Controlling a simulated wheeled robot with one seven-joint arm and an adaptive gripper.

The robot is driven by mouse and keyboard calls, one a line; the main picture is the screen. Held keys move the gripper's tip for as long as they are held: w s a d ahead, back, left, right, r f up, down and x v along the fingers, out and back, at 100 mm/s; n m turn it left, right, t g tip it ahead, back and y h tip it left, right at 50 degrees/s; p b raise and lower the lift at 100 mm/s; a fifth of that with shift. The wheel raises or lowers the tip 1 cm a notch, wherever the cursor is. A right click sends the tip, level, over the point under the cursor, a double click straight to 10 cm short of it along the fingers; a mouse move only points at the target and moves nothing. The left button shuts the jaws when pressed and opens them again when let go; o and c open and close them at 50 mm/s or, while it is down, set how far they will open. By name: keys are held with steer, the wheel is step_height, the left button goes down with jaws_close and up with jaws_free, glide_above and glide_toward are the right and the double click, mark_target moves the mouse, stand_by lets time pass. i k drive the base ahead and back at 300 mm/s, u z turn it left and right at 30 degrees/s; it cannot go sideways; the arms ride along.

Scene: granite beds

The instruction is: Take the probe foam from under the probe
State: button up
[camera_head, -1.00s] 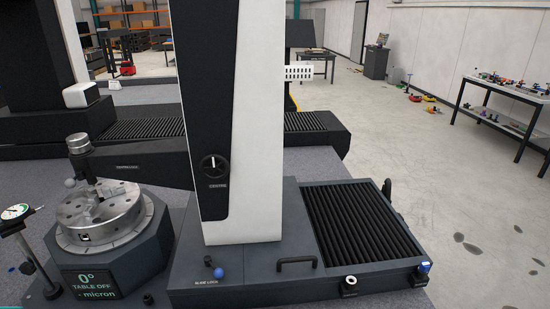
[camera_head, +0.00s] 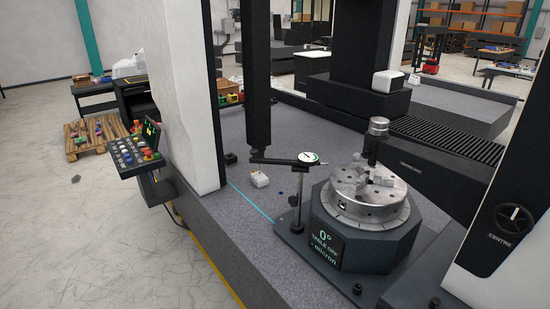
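A black vertical column (camera_head: 257,85) hangs over the grey granite bed and ends low, near a dial gauge (camera_head: 308,158) on a stand. I take its lower end to be the probe, but no fine tip can be made out. Either could be the foam; I cannot tell which. My gripper is not in view.
A rotary table (camera_head: 366,205) with a chuck and workpiece stands right of the gauge. A white pillar (camera_head: 182,90) and a control panel (camera_head: 137,147) stand at the left. Bare granite (camera_head: 215,215) lies in front, with floor beyond its yellow-marked edge.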

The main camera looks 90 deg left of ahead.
mark_target(260, 180)
steer(key=u, duration=3.5)
steer(key=i, duration=1.05)
